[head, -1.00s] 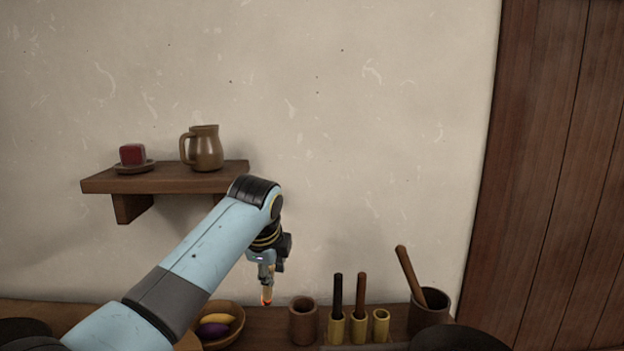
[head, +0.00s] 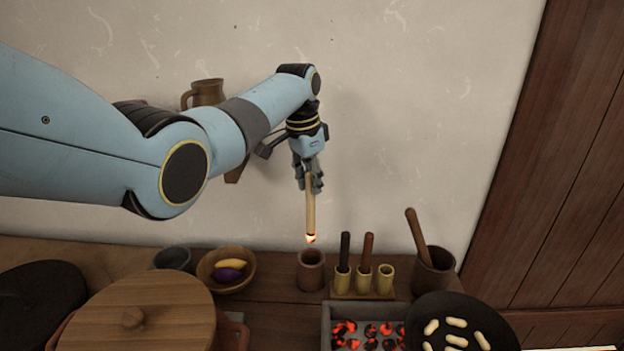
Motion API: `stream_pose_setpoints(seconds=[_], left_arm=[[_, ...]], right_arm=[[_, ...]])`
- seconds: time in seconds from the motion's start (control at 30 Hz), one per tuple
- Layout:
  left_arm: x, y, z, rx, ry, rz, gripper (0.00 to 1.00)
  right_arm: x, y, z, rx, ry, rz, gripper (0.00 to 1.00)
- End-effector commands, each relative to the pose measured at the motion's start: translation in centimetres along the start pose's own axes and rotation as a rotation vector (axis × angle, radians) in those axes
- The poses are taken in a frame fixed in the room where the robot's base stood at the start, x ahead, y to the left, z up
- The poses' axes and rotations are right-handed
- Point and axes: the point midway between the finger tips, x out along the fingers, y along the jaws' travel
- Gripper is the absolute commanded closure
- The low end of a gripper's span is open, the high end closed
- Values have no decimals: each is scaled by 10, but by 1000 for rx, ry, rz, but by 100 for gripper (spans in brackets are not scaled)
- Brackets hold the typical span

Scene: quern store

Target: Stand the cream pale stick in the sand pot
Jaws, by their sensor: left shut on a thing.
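The cream pale stick (head: 310,207) hangs nearly upright from my left gripper (head: 308,182), which is shut on its upper part. Its lower tip glows orange. The tip is just above the mouth of a reddish-brown pot (head: 311,275), which I take to be the sand pot; the two look apart. What lies inside the pot is too dark to tell. My right gripper is not in view.
Right of the pot, a yellow holder (head: 362,292) carries a black stick (head: 345,250) and a brown stick (head: 367,250). A mortar (head: 433,275) stands further right. A tray of glowing coals (head: 326,315) and a dark pan (head: 450,308) are in front. A fruit bowl (head: 212,282) is left.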

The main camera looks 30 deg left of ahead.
Motion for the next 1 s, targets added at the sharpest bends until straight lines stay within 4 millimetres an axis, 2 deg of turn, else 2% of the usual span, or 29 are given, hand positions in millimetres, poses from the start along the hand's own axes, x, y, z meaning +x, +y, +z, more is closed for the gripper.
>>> stream_pose_setpoints(seconds=[0.03, 0.53, 1.0], left_arm=[[10, 0, 2, 0, -1, 0, 100], [61, 1, 10, 1, 0, -1, 100], [109, 2, 17, 1, -2, 0, 100]], right_arm=[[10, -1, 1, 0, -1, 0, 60], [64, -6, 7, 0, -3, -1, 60], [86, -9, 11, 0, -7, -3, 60]])
